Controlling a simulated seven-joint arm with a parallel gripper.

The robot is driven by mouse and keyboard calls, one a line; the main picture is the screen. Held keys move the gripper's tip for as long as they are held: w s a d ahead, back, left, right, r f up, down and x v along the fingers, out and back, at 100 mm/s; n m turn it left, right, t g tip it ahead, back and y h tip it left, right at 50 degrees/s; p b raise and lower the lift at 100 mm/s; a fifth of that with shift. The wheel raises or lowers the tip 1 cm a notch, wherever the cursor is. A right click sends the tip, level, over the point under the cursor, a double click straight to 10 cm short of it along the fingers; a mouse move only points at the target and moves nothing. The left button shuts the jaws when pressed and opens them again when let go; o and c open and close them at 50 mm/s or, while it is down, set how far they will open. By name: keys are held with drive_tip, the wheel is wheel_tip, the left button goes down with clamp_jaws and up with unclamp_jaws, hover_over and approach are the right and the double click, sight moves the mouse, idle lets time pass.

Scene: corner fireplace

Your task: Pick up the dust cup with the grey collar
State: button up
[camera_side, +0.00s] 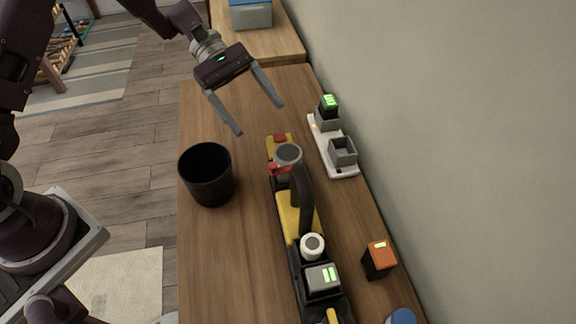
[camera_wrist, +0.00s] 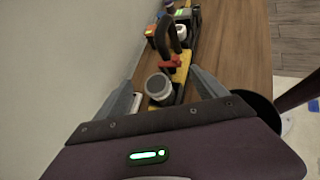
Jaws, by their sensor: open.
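The dust cup with the grey collar (camera_side: 288,155) is a round grey-topped piece at the far end of a yellow and black tool (camera_side: 285,205) lying along the table. A red part sits beside it. In the wrist view the cup (camera_wrist: 158,86) shows between the fingers, low in the picture. My gripper (camera_side: 260,119) is open and empty, above the table and up-left of the cup in the side view, apart from it. Its fingers also show in the wrist view (camera_wrist: 162,77). A second round piece with a white collar (camera_side: 312,245) sits further down the tool.
A black bin (camera_side: 207,175) stands left of the tool. A white charging base (camera_side: 325,150) with a green-lit battery (camera_side: 329,102) lies along the wall at right. An orange-topped battery (camera_side: 380,258) stands lower right. The wooden table (camera_side: 225,270) is bare at lower left.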

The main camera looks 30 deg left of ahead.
sight(283, 149)
drive_tip(key=d+f+n, duration=0.1)
drive_tip(key=d+f, duration=0.1)
drive_tip(key=f, duration=0.1)
drive_tip(key=w+d+f+n+h, duration=0.1)
drive_tip(key=d+f, duration=0.1)
drive_tip(key=f, duration=0.1)
drive_tip(key=d+f+n+h, duration=0.1)
drive_tip(key=d+f, duration=0.1)
drive_tip(key=f, duration=0.1)
drive_tip(key=shift+w+f+t, duration=0.2)
drive_tip(key=shift+f+t, duration=0.2)
clamp_jaws()
